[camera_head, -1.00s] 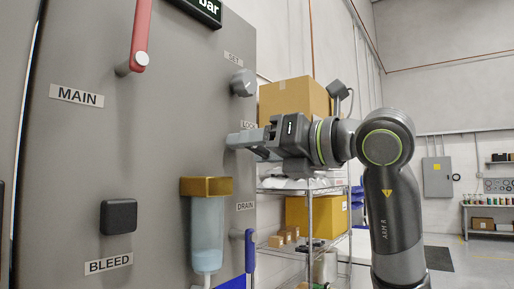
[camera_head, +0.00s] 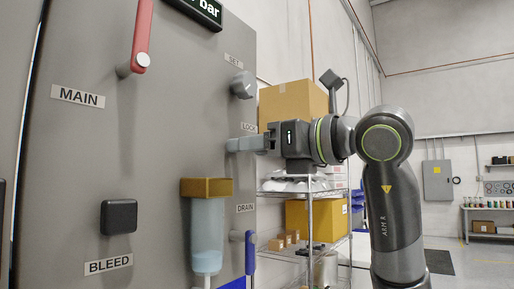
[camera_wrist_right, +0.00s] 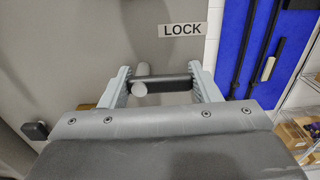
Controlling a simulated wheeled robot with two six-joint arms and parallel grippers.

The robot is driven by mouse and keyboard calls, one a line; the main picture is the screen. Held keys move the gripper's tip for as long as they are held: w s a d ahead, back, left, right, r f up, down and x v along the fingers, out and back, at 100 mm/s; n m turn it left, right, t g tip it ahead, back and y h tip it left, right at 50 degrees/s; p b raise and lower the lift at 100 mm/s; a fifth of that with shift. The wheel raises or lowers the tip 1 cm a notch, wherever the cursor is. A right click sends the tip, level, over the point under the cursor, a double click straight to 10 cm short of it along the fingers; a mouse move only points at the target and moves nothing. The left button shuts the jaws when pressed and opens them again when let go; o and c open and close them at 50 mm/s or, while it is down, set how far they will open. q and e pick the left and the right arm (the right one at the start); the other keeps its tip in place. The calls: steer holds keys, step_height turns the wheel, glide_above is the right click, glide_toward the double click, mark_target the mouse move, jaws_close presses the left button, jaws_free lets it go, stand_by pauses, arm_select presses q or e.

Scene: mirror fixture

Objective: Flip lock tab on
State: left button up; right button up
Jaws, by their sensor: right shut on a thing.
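The lock tab (camera_wrist_right: 172,79) is a small dark grey bar on a round grey stem at the panel, below the LOCK label (camera_wrist_right: 183,30) in the right wrist view. My right gripper (camera_wrist_right: 162,84) is shut on it, with one pale finger at each end of the bar. In the head view my right gripper (camera_head: 246,144) reaches the panel (camera_head: 150,150) from the right, just under the LOCK label (camera_head: 249,127). Its fingers hide the tab there. My left gripper is in neither view.
A grey SET knob (camera_head: 243,85) sits above the gripper. A brass-topped clear bowl (camera_head: 207,235) and a blue DRAIN lever (camera_head: 250,252) are below it. A red MAIN lever (camera_head: 141,35) and black BLEED knob (camera_head: 119,216) are to the left. A wire shelf (camera_head: 330,250) with boxes stands behind.

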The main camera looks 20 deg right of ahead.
steer(key=o, duration=1)
steer(key=shift+s+d, duration=0.2)
steer(key=b+v, duration=0.6)
steer(key=v, duration=1.1)
steer(key=shift+b, duration=0.3)
steer(key=shift+w+f, duration=0.1)
